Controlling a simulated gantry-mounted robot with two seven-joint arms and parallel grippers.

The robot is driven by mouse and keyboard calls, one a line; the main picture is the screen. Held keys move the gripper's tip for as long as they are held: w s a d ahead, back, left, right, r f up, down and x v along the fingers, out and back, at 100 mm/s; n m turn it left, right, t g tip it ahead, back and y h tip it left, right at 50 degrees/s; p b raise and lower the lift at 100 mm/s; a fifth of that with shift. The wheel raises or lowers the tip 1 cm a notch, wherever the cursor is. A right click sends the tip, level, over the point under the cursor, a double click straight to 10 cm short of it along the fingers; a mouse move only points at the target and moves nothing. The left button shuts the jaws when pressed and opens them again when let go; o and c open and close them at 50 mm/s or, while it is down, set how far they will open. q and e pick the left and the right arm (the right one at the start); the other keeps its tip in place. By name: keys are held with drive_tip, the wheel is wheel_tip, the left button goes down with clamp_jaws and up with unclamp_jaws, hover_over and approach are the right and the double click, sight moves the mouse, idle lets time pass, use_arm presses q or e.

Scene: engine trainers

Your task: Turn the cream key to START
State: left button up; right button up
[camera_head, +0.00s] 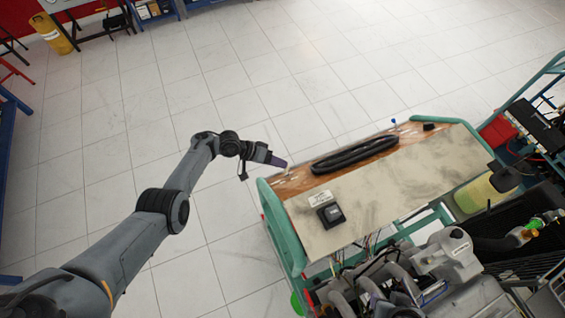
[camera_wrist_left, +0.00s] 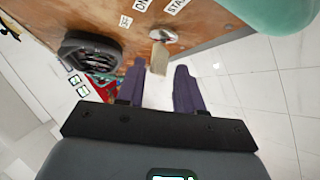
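The cream key (camera_wrist_left: 159,58) sits in a round metal ignition switch (camera_wrist_left: 163,36) on the wooden panel in the left wrist view. A START label (camera_wrist_left: 177,5), partly cut off, and an ON label (camera_wrist_left: 142,5) are beside the switch. My left gripper (camera_wrist_left: 160,65) is open, with its two purple fingers on either side of the key's outer end. The key looks closer to the left finger, and I see no grip on it. In the head view my left gripper (camera_head: 276,161) is at the trainer's left end; the key cannot be made out there. My right gripper is not in view.
The trainer bench (camera_head: 380,190) has a green frame (camera_head: 283,232) and a long black part (camera_head: 355,154) on top. The engine (camera_head: 440,262) is at the bottom right. Tiled floor is clear behind.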

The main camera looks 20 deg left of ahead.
use_arm(q)
drive_tip(key=p+v, duration=0.1)
drive_tip(key=v, duration=0.6)
drive_tip(key=shift+a+r+p, duration=0.25)
drive_tip(key=shift+p, duration=0.1)
drive_tip(key=shift+s, duration=0.15)
